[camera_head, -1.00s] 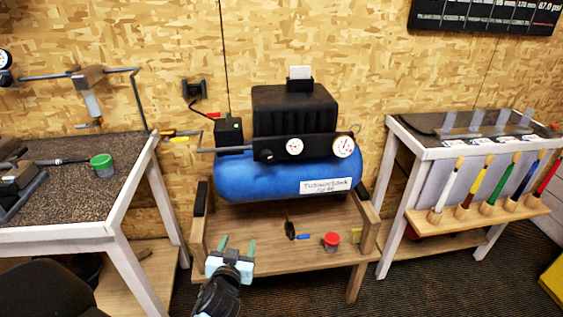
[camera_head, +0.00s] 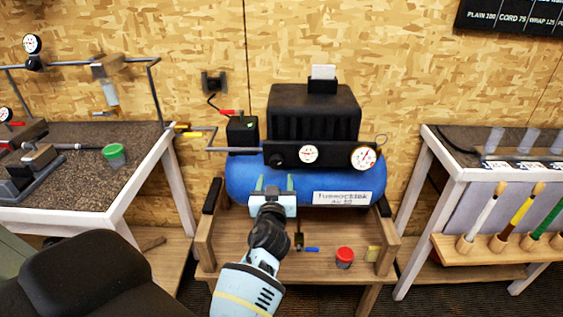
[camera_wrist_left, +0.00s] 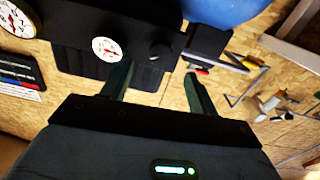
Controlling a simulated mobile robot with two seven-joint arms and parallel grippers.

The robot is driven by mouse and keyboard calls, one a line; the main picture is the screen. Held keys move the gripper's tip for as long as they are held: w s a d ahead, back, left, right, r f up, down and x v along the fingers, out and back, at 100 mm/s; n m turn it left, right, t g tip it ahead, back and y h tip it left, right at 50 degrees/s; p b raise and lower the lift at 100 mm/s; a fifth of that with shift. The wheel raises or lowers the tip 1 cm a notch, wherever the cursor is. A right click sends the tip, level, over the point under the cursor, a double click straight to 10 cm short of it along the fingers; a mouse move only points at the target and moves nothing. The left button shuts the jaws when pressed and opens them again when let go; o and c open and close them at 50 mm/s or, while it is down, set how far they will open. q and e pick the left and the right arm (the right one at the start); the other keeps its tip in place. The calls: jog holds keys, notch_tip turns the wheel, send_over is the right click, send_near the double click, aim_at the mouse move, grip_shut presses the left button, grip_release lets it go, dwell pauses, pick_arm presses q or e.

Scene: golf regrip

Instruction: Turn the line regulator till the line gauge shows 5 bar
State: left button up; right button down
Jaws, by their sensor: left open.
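A black regulator knob (camera_head: 277,160) sits at the left end of the dark panel on the blue compressor. It also shows in the left wrist view (camera_wrist_left: 160,50), between and beyond my fingers. A small white gauge (camera_head: 308,154) is just right of the knob; its reading is too small to tell. A larger gauge (camera_head: 363,157) is at the panel's right end. No legible label tells which is the line gauge. My left gripper (camera_head: 273,185) is open and empty in front of the tank, slightly below the knob and apart from it. My right gripper is not in view.
The blue tank (camera_head: 240,184) stands on a wooden stand (camera_head: 230,243). A red-lidded jar (camera_head: 345,257) and small items lie on its lower board. The space before the panel is clear.

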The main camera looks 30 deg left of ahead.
aim_at(276, 165)
pick_arm(q)
jog(key=x, duration=0.5)
jog(key=shift+w+a, duration=0.3)
jog(key=shift+x, duration=0.85)
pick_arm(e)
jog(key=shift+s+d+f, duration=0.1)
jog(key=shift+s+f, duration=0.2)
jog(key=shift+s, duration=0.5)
pick_arm(q)
jog(key=shift+c, duration=0.5)
jog(key=c, duration=0.9)
jog(key=shift+f+m, duration=0.1)
jog(key=shift+m, duration=0.2)
